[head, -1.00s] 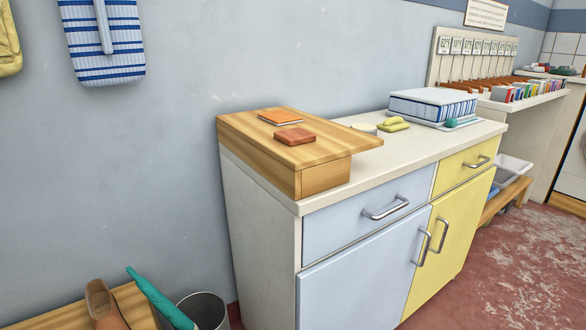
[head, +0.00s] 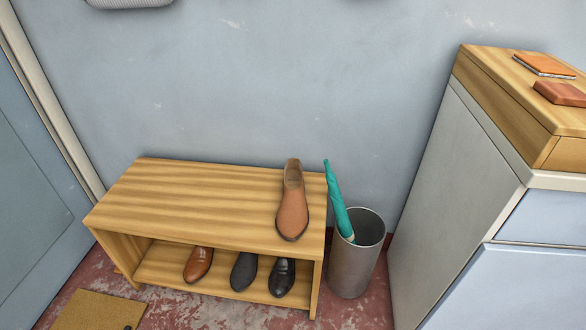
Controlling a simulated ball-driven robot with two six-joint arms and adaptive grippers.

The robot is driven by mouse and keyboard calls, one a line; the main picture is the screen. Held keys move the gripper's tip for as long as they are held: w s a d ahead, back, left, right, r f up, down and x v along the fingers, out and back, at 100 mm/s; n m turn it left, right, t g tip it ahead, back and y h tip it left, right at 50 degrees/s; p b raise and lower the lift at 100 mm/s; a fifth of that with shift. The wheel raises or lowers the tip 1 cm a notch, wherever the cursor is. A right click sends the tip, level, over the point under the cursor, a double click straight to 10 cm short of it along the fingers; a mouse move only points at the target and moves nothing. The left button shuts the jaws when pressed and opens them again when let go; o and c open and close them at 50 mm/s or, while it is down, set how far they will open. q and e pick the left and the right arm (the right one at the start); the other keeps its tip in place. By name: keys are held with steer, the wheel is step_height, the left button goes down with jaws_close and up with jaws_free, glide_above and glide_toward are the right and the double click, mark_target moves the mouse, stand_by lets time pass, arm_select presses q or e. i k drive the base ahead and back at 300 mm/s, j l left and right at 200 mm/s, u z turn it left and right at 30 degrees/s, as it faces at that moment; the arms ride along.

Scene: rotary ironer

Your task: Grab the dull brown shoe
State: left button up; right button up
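A dull brown shoe (head: 292,208) stands alone on the top board of a wooden shoe bench (head: 190,195), near its right end, toe toward me. On the shelf below are a shinier brown shoe (head: 198,264), a dark grey shoe (head: 244,271) and a shiny black shoe (head: 282,277). The upper board partly covers these three. Neither of my grippers shows in the head view.
A grey metal bin (head: 352,265) with a teal umbrella (head: 339,203) stands close to the bench's right end. A cabinet (head: 455,190) is further right. A doormat (head: 98,312) lies front left, beside a blue door (head: 35,200). The bench top's left part is clear.

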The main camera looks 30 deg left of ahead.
mark_target(292, 219)
steer(key=u, duration=1)
